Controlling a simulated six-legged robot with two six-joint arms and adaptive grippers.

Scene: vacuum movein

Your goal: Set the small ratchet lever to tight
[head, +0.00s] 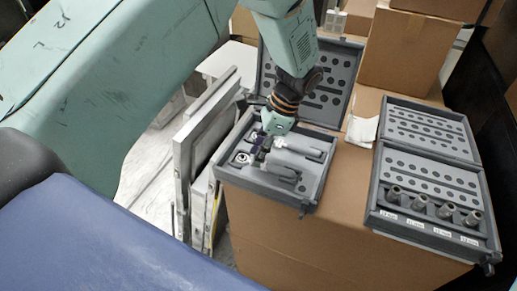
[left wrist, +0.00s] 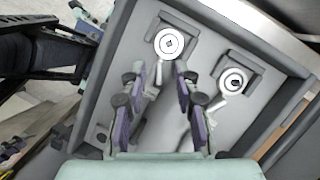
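An open grey tool case (head: 309,195) holds two ratchets in recesses. In the left wrist view, one round white ratchet head (left wrist: 169,42) is at top centre. The other, slightly smaller-looking head (left wrist: 235,80) is to its right and has a dark mark at its middle. I cannot read either lever's setting. My left gripper (head: 266,146) points down over the case and partly hides the ratchets. In the left wrist view, its purple-padded fingers (left wrist: 164,85) are apart, with a grey handle seen between them; contact is unclear. My right gripper is not in view.
A second open grey case (head: 430,235) with several sockets stands to the right on the same cardboard box (head: 300,238). A white cloth or paper (head: 362,130) lies between the cases. Flat panels (head: 200,130) lean at the left. More boxes (head: 405,50) stand behind.

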